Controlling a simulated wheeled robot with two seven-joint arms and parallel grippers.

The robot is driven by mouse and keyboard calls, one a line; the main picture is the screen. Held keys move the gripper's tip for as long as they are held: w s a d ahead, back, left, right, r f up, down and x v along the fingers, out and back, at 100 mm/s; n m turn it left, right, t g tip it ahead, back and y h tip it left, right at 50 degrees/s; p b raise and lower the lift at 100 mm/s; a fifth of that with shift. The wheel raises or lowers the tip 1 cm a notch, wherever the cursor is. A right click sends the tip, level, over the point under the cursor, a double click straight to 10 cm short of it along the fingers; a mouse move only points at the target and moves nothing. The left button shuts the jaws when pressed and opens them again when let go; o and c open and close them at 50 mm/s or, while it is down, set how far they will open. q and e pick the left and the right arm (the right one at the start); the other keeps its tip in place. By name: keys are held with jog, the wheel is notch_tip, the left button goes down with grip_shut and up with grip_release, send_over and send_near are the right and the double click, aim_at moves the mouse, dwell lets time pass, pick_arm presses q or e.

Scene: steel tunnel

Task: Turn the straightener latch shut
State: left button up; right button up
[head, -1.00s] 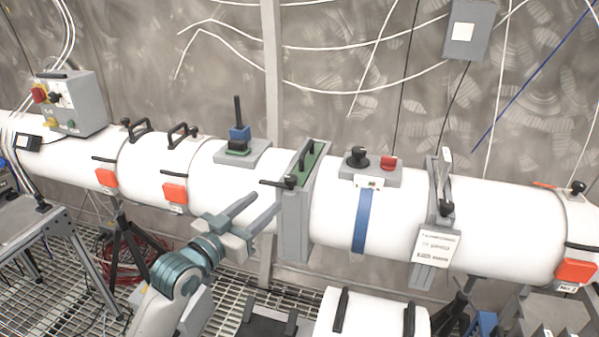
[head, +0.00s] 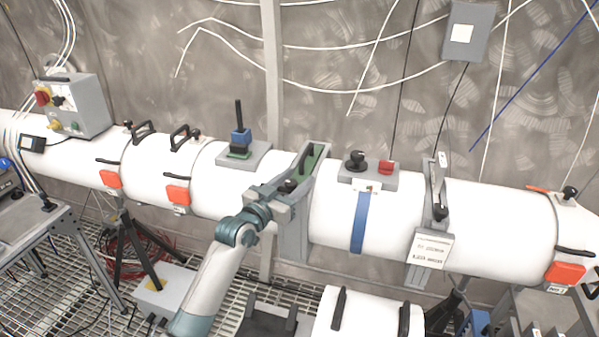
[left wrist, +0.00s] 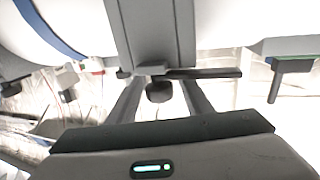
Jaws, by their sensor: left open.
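The straightener is the grey upright frame (head: 293,232) with a green top that clasps the white pipe in the middle of the head view. Its latch has a black knob (head: 289,186) on the near face, partly hidden by my gripper. In the left wrist view the latch knob (left wrist: 159,91) and its black bar (left wrist: 208,73) show close up, the bar lying sideways. My left gripper (head: 283,190) is at the latch. In the left wrist view its two open fingers (left wrist: 161,98) stand on either side of the knob, with gaps visible; I cannot tell contact. My right gripper is out of view.
A second grey clamp (head: 437,190) with a white label stands on the pipe to the right. A blue strap (head: 363,220) and a box with a red button (head: 385,168) lie between. A white case (head: 365,315) with black handles is below in front.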

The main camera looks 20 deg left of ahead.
pick_arm(q)
jog(key=shift+x, duration=1.1)
grip_shut()
